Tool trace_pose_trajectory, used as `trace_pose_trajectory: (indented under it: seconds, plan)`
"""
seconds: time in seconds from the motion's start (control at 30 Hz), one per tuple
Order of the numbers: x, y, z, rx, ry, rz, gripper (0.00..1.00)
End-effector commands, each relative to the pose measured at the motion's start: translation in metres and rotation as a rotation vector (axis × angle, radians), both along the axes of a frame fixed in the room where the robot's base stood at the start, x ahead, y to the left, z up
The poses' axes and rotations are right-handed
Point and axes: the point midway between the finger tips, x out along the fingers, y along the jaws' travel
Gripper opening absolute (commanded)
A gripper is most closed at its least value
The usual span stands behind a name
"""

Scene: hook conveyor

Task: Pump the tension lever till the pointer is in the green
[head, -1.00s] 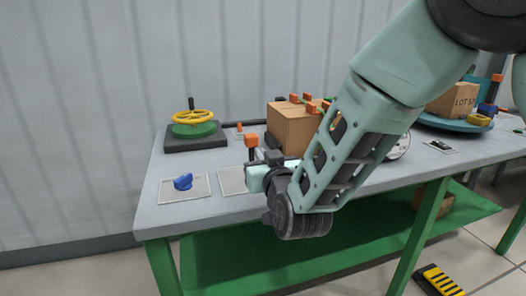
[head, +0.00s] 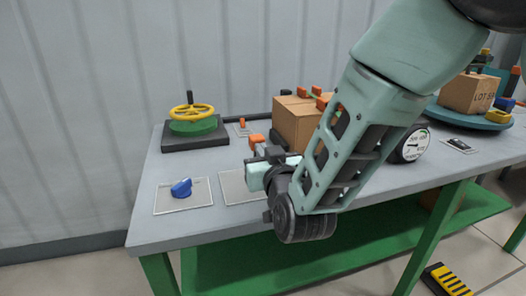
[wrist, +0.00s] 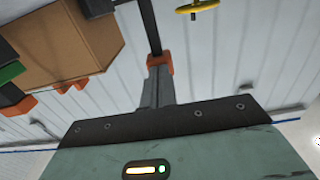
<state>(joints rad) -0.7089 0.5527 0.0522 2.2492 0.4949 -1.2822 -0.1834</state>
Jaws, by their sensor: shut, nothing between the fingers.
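The tension lever's orange grip (head: 257,140) shows just left of my gripper (head: 265,152) in the head view. In the wrist view, which looks upside down, a dark bar (wrist: 148,25) runs to my fingertips (wrist: 160,68), with orange showing on both sides of them. My gripper is shut with nothing held; it is close against the orange grip, but I cannot tell if they touch. The fingers hide part of the lever. The round white gauge (head: 412,145) stands right of my forearm. Its dark pointer is small, and I cannot tell its zone.
A cardboard box (head: 296,127) with orange clips stands behind my gripper. A yellow handwheel (head: 191,111) is at back left and a blue knob (head: 181,188) at front left. A turntable (head: 450,117) with a box is at right. The table's front left (head: 170,228) is clear.

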Motion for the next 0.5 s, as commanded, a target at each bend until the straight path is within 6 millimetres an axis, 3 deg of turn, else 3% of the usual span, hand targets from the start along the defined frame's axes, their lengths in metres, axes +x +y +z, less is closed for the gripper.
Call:
trace_pose_trajectory:
  seconds: [0.5]
  plan:
    - [0.031, 0.008, 0.020, -0.073, 0.259, -0.002, 0.00]
